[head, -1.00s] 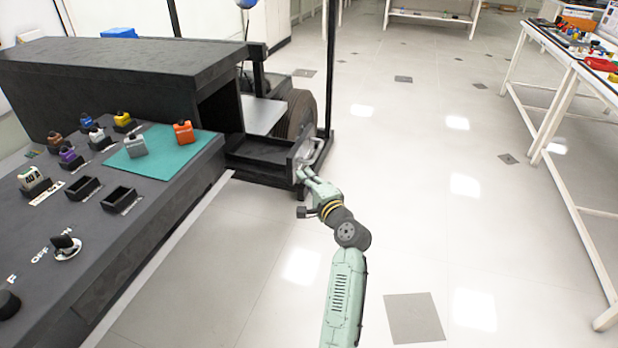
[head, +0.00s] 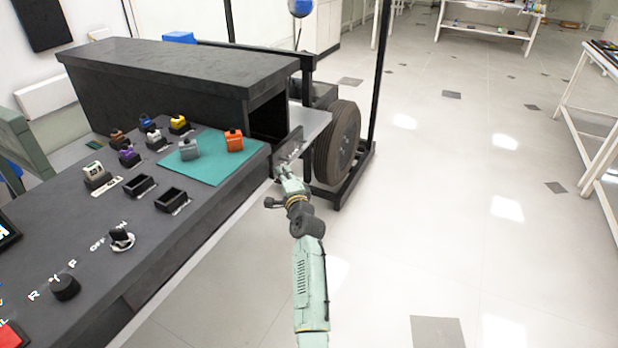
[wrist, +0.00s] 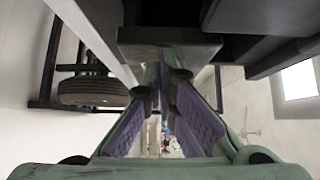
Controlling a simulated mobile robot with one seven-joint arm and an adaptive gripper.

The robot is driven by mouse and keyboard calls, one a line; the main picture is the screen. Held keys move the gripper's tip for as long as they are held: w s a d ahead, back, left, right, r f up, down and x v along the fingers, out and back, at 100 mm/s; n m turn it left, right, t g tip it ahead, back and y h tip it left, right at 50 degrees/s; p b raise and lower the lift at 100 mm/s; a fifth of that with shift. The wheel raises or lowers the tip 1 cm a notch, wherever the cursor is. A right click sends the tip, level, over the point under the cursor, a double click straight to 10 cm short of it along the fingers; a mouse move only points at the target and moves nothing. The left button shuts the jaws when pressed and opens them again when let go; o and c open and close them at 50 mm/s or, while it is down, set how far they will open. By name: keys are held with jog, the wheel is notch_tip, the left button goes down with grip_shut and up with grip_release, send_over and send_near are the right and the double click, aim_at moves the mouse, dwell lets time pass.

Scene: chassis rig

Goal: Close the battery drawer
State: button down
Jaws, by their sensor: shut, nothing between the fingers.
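The battery drawer (head: 288,148) is at the right end of the black console, below the dark opening of the long housing (head: 180,85). Its upright front panel stands close to the console, with little of the tray showing. My gripper (head: 282,171) is at the outer face of the front panel. It looks in contact, though the exact touch point is too small to tell. In the wrist view my gripper (wrist: 164,75) is shut and empty, its fingertips close under a dark block that is probably part of the drawer front.
A teal mat (head: 212,160) with an orange battery (head: 234,140) and a grey battery (head: 189,149) lies on the console. A large wheel (head: 337,143) and a black post stand just right of the drawer. The floor at right is clear.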

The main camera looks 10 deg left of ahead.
aim_at(266, 168)
jog(key=a, duration=0.2)
jog(key=w+a, duration=0.1)
jog(key=a, duration=0.1)
jog(key=w+a, duration=0.1)
jog(key=a, duration=0.1)
jog(key=shift+a, duration=0.1)
dwell(0.3)
